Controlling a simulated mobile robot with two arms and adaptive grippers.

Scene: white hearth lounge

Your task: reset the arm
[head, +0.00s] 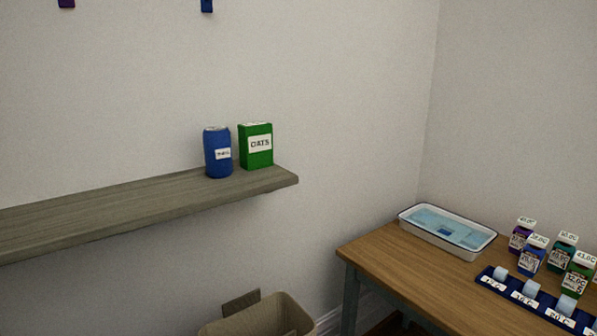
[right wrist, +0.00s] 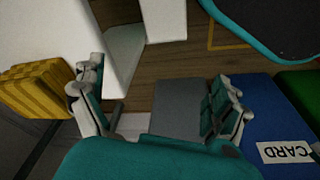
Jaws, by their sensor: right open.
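My right gripper (right wrist: 158,90) shows in the right wrist view, with its two grey and teal fingers spread well apart. Nothing is held between the fingers. Wooden floor and a grey flat surface (right wrist: 178,108) show beyond and between them. No gripper or arm shows in the head view, and my left gripper is in neither view.
In the right wrist view, a blue bin labelled CARD (right wrist: 262,115) is right of the fingers, with a green one (right wrist: 303,90) beyond; a yellow ribbed object (right wrist: 38,85) is left. The head view shows a wall shelf (head: 120,205) and a wooden table (head: 400,265).

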